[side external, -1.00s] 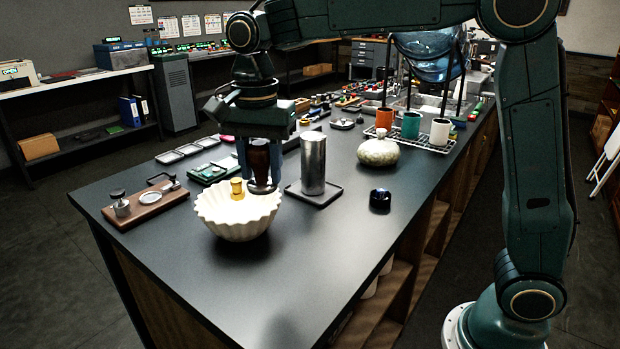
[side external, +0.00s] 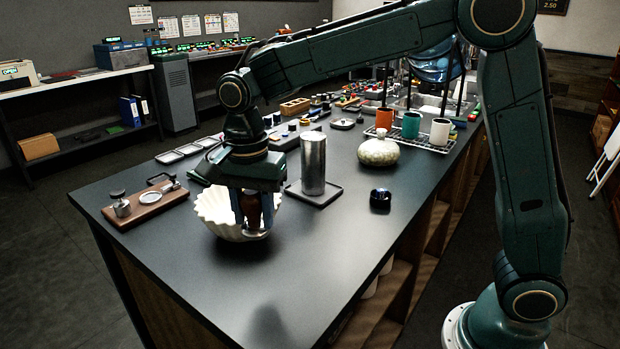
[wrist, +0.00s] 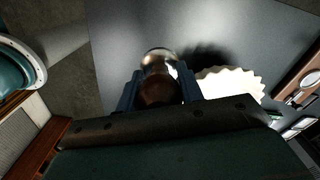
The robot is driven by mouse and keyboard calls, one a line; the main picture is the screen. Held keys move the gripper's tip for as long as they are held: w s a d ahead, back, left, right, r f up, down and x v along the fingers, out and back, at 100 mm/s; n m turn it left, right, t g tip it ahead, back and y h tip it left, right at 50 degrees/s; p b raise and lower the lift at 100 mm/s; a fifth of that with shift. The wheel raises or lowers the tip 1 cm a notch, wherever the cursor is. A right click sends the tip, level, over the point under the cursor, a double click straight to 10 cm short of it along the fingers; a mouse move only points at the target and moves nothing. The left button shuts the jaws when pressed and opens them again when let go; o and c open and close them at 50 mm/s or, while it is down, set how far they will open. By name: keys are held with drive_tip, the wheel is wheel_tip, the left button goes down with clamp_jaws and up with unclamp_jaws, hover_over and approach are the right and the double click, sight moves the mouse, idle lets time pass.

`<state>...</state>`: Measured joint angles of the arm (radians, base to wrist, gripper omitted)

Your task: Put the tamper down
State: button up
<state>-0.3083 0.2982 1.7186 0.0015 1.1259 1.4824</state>
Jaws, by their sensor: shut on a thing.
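My gripper (side external: 253,212) is shut on the tamper (side external: 251,208), whose brown wooden handle sits upright between the fingers. In the side view it hangs in front of the right part of a cream fluted bowl (side external: 215,206). In the wrist view the tamper (wrist: 158,88) shows between the blue fingers, with its shiny metal base pointing away from the camera. The fluted bowl (wrist: 228,84) is beside it to the right there, apart from the tamper. I cannot tell whether the base touches the counter (side external: 310,262).
A metal cylinder (side external: 313,163) stands on a dark square tray just right of my gripper. A wooden board with metal parts (side external: 146,201) lies at the left. A small dark cup (side external: 380,200) and a round speckled jar (side external: 378,150) stand to the right. The front counter is clear.

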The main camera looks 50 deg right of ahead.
drive_tip(key=shift+f, duration=6.3)
drive_tip(key=shift+f, duration=0.15)
drive_tip(key=o, duration=1.2)
wheel_tip(320, 180, up, 12)
drive_tip(key=shift+r, duration=0.1)
drive_tip(key=shift+r, duration=0.1)
